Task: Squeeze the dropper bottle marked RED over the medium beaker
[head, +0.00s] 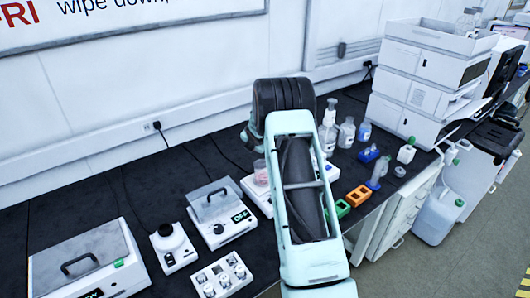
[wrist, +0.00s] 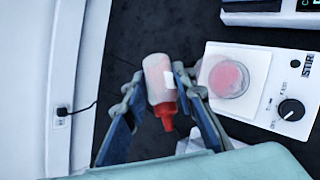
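In the wrist view, my gripper (wrist: 160,92) has its two fingers on either side of a small dropper bottle (wrist: 158,82) and appears shut on it. The bottle has a pale pinkish body, a red cap and tip, and a partly visible white label; no marking is legible. Its red tip points toward the bottom of that view. A clear beaker (wrist: 228,78) with pink contents stands on a white stirrer (wrist: 262,108), just right of the bottle. The beaker also shows in the head view (head: 262,173), left of my arm. My arm hides the gripper and bottle there.
Lidded devices (head: 222,212) and a vial tray (head: 222,277) stand left on the dark bench. Clear bottles (head: 346,132), an orange block (head: 358,195) and a blue block (head: 368,153) stand right of my arm, before a tall white instrument stack (head: 425,80).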

